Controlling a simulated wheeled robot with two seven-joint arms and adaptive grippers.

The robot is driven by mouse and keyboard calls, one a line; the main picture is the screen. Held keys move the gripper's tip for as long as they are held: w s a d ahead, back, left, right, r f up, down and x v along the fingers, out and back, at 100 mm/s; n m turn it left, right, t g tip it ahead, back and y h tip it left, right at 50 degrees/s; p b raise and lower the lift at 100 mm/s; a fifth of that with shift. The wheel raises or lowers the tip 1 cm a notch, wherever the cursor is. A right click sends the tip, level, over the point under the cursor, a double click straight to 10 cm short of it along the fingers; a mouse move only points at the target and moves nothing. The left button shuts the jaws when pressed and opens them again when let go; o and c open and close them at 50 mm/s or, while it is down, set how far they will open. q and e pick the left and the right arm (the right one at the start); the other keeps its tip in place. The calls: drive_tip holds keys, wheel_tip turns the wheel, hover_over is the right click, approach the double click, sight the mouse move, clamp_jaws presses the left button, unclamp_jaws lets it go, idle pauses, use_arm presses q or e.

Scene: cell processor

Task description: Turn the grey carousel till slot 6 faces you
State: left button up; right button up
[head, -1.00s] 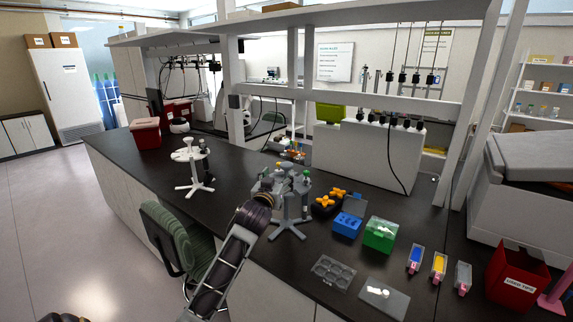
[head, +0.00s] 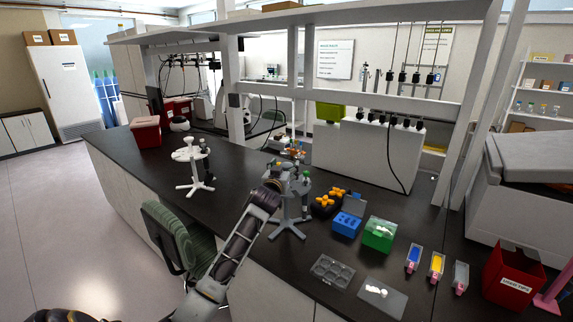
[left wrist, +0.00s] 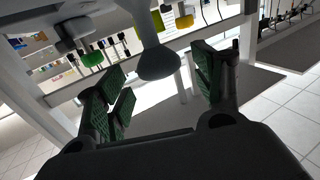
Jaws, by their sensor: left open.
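The grey carousel (head: 291,221) stands on the dark bench near its front edge, with pipettes hanging around its top. Its slot numbers cannot be read. My left gripper (head: 273,187) is at the carousel's upper left side and covers part of it. In the left wrist view the gripper (left wrist: 160,80) is open, its green-padded fingers apart. A rounded grey carousel part (left wrist: 157,64) shows between and beyond the fingers; contact cannot be told. A green-ended piece (left wrist: 91,59) and a yellow one (left wrist: 184,21) show near it. My right gripper is not in view.
A white carousel (head: 190,168) stands to the left on the bench. Orange-topped tube racks (head: 325,204), a blue box (head: 347,224), a green box (head: 380,234) and a clear well plate (head: 332,271) lie to the right. A green chair (head: 168,235) stands before the bench.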

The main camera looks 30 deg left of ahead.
use_arm(q)
drive_tip(key=shift+x, duration=1.6)
drive_tip(key=c, duration=1.5)
